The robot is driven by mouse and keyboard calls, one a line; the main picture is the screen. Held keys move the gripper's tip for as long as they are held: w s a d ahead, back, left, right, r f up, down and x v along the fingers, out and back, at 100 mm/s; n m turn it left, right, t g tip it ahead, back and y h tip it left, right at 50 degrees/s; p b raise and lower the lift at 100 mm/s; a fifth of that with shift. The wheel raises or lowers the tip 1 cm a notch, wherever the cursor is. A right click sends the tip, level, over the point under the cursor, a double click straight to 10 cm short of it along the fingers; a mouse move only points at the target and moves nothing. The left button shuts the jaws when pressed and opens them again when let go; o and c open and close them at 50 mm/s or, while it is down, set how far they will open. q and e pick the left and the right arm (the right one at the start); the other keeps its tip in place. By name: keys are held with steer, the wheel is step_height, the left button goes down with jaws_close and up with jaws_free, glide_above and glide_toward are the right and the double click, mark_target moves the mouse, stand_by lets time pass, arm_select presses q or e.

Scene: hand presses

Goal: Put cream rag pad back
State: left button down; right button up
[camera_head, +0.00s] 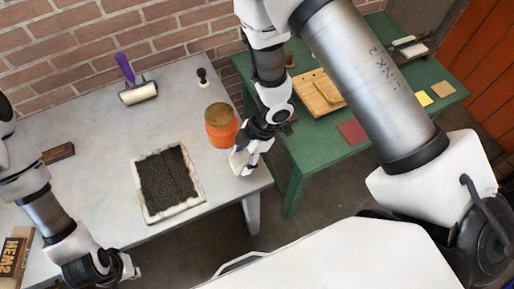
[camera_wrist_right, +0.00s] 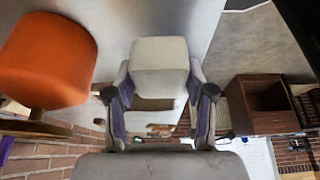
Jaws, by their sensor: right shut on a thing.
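The cream rag pad (camera_wrist_right: 160,66) is a pale block between the fingers of my right gripper (camera_wrist_right: 162,105) in the right wrist view. In the head view the pad (camera_head: 239,163) shows beside my right gripper (camera_head: 247,158), at the right edge of the grey table (camera_head: 100,215). My right gripper is shut on it. I cannot tell whether the pad touches the table. My left gripper (camera_head: 128,270) is at the lower left, near the table's front edge. Its fingers are too small to read.
An orange jar (camera_head: 221,130) with a brown top stands close left of my right gripper. A white-rimmed tray (camera_head: 188,208) with a dark bed lies mid-table. A purple-handled roller (camera_head: 138,92) lies behind. The green table (camera_head: 295,190) at right bears a wooden board (camera_head: 312,98) and coloured squares.

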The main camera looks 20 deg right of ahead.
mark_target(242, 166)
steer(key=b+x, duration=0.1)
steer(key=b, duration=0.1)
steer(key=b+x, duration=0.2)
steer(key=shift+s+d+f, duration=0.1)
steer(key=shift+s+f, duration=0.2)
steer(key=shift+s, duration=0.05)
steer(key=shift+w+r, duration=0.1)
steer(key=shift+r, duration=0.05)
steer(key=shift+w+d, duration=0.1)
steer(key=shift+d, duration=0.15)
steer(key=o, duration=0.9)
steer(key=shift+o, duration=0.6)
steer(key=shift+a, duration=0.15)
